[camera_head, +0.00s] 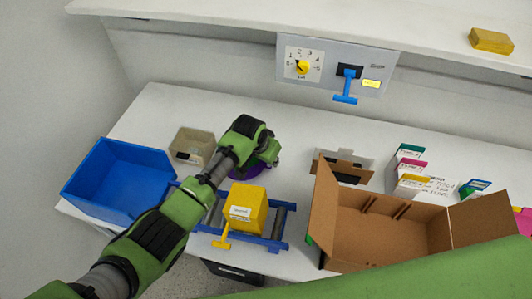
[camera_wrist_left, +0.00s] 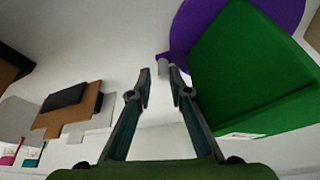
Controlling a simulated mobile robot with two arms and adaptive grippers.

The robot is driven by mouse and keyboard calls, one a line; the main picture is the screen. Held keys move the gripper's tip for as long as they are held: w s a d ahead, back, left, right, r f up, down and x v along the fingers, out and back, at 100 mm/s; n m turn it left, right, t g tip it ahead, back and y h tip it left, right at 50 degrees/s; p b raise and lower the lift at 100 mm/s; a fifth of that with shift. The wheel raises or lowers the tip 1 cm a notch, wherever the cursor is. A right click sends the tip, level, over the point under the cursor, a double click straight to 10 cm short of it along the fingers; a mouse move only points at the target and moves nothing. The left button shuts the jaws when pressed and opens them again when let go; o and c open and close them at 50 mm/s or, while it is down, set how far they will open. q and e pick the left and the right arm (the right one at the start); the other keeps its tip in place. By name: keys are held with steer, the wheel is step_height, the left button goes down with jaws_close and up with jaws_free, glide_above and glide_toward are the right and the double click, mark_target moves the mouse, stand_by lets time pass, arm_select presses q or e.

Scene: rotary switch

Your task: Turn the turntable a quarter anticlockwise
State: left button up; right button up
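The turntable is a purple disc (camera_wrist_left: 280,12) at the top right of the left wrist view, bearing a large green block (camera_wrist_left: 250,65). A small grey peg (camera_wrist_left: 163,66) stands at its edge. My left gripper (camera_wrist_left: 161,80) is open, its fingertips on either side of the peg with a gap; I cannot tell whether either one touches it. In the head view my left arm reaches over the turntable (camera_head: 236,174) and hides most of it. My right gripper is not in view.
A blue bin (camera_head: 115,180) and a beige tray (camera_head: 194,146) stand to the left. A yellow box (camera_head: 246,207) sits on a blue roller stand in front. An open cardboard box (camera_head: 385,230) takes up the right. A panel with a dial (camera_head: 303,67) is on the back wall.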

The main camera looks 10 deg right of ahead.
arm_select(q)
steer(key=v, duration=1.1)
steer(key=shift+s, duration=0.2)
steer(key=shift+a, duration=0.1)
